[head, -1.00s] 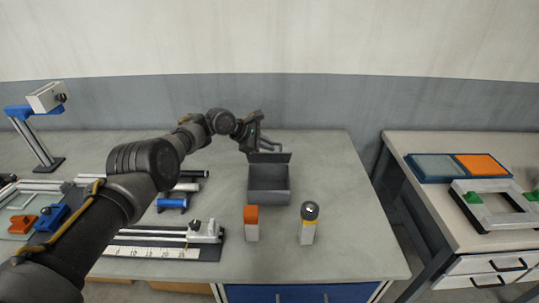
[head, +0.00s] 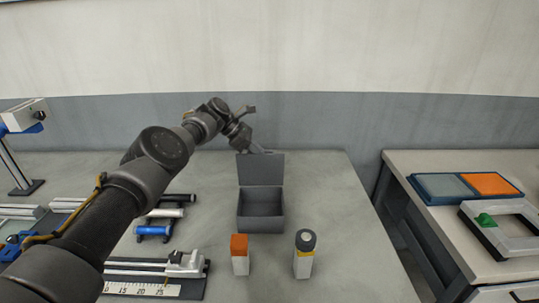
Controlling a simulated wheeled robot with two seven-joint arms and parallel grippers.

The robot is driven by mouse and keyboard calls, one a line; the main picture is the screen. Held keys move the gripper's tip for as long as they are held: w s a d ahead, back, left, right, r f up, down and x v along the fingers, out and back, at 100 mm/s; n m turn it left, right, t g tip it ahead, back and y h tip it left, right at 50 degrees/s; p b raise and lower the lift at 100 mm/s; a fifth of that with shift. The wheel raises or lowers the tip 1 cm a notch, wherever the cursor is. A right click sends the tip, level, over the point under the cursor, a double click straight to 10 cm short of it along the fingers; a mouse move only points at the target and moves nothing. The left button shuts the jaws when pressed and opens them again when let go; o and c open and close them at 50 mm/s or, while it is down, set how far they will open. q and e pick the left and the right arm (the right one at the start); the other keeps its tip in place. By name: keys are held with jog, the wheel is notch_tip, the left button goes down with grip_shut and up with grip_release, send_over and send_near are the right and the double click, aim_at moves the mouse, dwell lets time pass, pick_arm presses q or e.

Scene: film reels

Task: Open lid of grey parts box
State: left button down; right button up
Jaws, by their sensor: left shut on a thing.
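The grey parts box (head: 261,222) stands on the workbench near the middle of the head view. Its lid (head: 261,171) stands up from the back edge of the box, its broad face towards me, and the box is open. My left gripper (head: 257,148) is at the lid's top edge and is shut on the lid; its fingertips are small and partly hidden there. My right gripper is out of view.
An orange-topped white block (head: 240,255) and a dark-capped container (head: 304,255) stand in front of the box. A rail fixture with a scale (head: 150,278) and blue and white rollers (head: 155,231) lie left. Bench right of the box is clear.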

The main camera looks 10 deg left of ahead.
pick_arm(q)
jog(key=shift+w+a+f, duration=0.1)
jog(key=shift+f, duration=0.25)
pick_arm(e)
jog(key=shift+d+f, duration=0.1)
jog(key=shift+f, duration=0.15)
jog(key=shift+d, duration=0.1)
